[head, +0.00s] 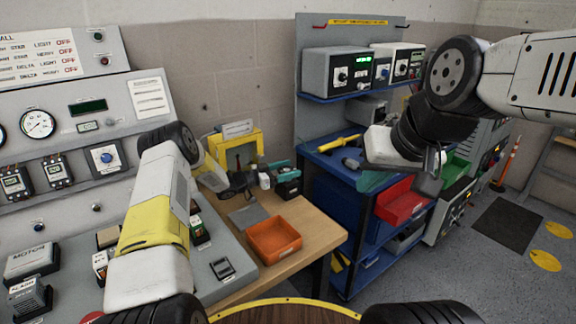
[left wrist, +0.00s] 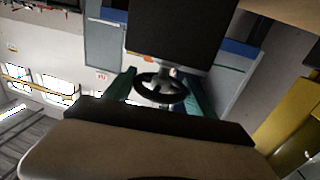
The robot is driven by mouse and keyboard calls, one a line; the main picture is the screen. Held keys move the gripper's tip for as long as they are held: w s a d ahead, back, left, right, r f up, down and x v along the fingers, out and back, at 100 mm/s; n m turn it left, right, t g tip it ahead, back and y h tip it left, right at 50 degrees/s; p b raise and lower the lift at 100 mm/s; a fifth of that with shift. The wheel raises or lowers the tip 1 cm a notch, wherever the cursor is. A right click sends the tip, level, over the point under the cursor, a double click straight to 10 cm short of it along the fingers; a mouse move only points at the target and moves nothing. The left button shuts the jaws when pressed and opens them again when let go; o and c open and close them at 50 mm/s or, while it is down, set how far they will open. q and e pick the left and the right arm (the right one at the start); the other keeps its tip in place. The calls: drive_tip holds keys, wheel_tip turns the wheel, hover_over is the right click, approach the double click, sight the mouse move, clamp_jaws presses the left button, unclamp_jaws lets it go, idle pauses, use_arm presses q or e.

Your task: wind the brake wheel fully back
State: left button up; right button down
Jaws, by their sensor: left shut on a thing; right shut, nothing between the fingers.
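The brake wheel (left wrist: 160,99) is a small black spoked handwheel in the left wrist view. My left gripper (left wrist: 161,84) has its teal fingers on either side of the wheel and is shut on it. In the head view my left gripper (head: 234,184) reaches over the wooden bench, and dark parts there are too small to separate wheel from gripper. The angle the wheel has been turned to cannot be read. My right gripper (head: 402,172) is shut and empty, raised at the right in front of the blue shelf unit.
An orange bin (head: 275,240) sits on the wooden bench (head: 314,236) near my left gripper. A yellow frame (head: 254,138) stands behind it. The grey control panel (head: 75,80) is at the left. A red bin (head: 400,204) is below my right gripper. Floor at the right is mostly open.

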use_arm(q)
drive_tip(key=shift+n+t+y, duration=0.3)
drive_tip(key=shift+n+t, duration=0.1)
drive_tip(key=shift+t, duration=0.1)
drive_tip(key=n+t+y, duration=0.2)
drive_tip(key=n+t, duration=0.1)
drive_tip(key=shift+t+y, duration=0.4)
drive_tip(key=n+t+y, duration=0.2)
drive_tip(key=y, duration=0.1)
drive_tip(key=n+t+y, duration=0.2)
drive_tip(key=n+y, duration=0.1)
drive_tip(key=y, duration=0.1)
drive_tip(key=n+y, duration=0.2)
drive_tip(key=y, duration=0.1)
drive_tip(key=n+t+y, duration=0.1)
drive_tip(key=n+y, duration=0.1)
drive_tip(key=y, duration=0.2)
drive_tip(key=shift+w+a+n, duration=0.1)
drive_tip(key=shift+w+n, duration=0.05)
drive_tip(key=shift+n, duration=0.25)
drive_tip(key=shift+a+r+n+g+y, duration=0.15)
drive_tip(key=shift+n+g+y, duration=0.25)
drive_tip(key=shift+n+y, duration=0.9)
drive_tip(key=shift+a+f+n+g+y, duration=0.1)
drive_tip(key=shift+n+g+y, duration=0.45)
drive_tip(key=shift+y, duration=1.25)
drive_tip(key=shift+r+n+y, duration=0.1)
drive_tip(key=shift+n+y, duration=0.2)
drive_tip(key=shift+n, duration=0.05)
drive_tip(key=o, duration=1.4)
